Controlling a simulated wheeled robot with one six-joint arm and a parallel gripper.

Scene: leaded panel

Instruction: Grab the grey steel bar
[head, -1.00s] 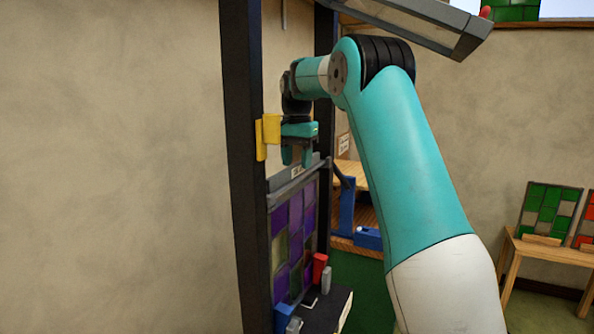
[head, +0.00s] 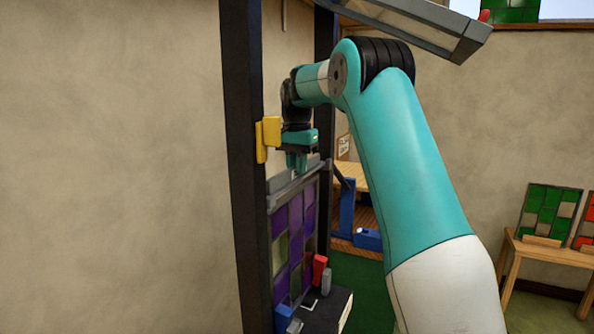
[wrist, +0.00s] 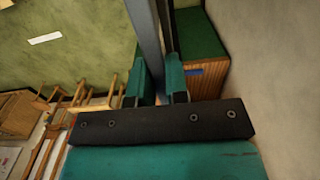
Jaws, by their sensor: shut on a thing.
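The grey steel bar (head: 283,193) lies along the top of the panel of purple and olive glass (head: 281,248), inside the dark upright frame. My gripper (head: 297,164) points down at the bar from above, next to a yellow block on the near post. In the wrist view the two teal fingers (wrist: 160,88) stand on either side of the grey bar, which runs up the picture between them. The gripper is shut on the bar. The exact contact is partly hidden by the dark gripper body.
A yellow block (head: 271,131) sits on the near dark post (head: 246,180). A red block (head: 319,267) and a blue block (head: 283,314) are at the panel's foot. A wooden table (head: 540,253) with glass panels stands at right. The left wall is bare.

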